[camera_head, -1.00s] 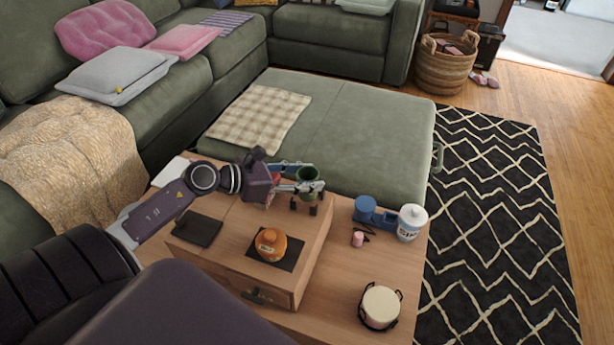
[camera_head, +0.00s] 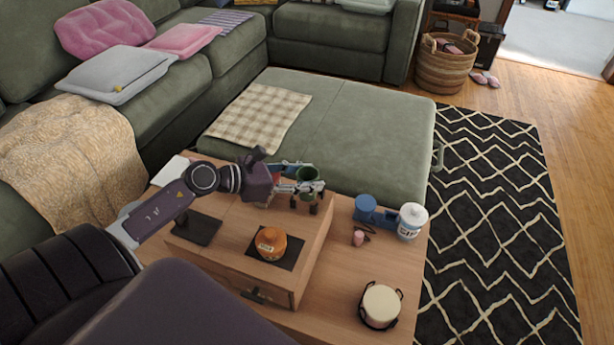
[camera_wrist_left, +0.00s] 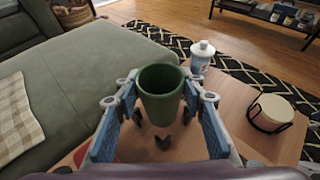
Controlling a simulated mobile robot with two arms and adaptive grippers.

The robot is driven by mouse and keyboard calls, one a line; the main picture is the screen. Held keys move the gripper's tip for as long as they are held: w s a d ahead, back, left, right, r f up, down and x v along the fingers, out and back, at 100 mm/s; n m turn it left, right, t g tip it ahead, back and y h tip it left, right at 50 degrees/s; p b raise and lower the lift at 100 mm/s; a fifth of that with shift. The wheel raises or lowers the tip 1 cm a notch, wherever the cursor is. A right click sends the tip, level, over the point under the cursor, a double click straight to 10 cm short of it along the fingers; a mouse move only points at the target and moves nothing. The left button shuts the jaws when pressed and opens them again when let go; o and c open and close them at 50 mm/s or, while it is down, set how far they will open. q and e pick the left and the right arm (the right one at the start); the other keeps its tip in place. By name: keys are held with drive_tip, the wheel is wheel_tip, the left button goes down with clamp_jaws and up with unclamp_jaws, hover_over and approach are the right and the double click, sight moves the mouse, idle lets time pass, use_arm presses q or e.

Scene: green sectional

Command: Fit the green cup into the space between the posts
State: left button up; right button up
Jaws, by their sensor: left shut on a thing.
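The green cup (camera_head: 308,174) is upright in my left gripper (camera_head: 307,187), above the far right part of the wooden box. In the left wrist view the cup (camera_wrist_left: 160,97) sits between the two blue-padded fingers of the left gripper (camera_wrist_left: 162,112), its open mouth facing up. A black holder with upright posts (camera_head: 399,294) stands at the front right of the table, around a cream round tub (camera_head: 381,304). I cannot tell whether these are the task's posts. Small dark shapes show below the cup, partly hidden. My right gripper is not in view.
An orange jar (camera_head: 271,241) stands on a dark mat on the wooden box (camera_head: 318,245). Another dark mat (camera_head: 197,229) lies to its left. The green ottoman (camera_head: 375,145) lies behind.

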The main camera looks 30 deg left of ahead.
use_arm(q)
drive_tip(key=shift+f, duration=0.1)
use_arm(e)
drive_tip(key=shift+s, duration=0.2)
use_arm(q)
drive_tip(key=shift+f, duration=0.1)
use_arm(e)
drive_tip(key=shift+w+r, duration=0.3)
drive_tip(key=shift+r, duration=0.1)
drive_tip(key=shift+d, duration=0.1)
use_arm(q)
drive_tip(key=shift+f, duration=0.15)
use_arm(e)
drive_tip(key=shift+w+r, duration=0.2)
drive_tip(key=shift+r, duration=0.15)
use_arm(q)
drive_tip(key=shift+f+b, duration=0.2)
drive_tip(key=shift+b, duration=0.15)
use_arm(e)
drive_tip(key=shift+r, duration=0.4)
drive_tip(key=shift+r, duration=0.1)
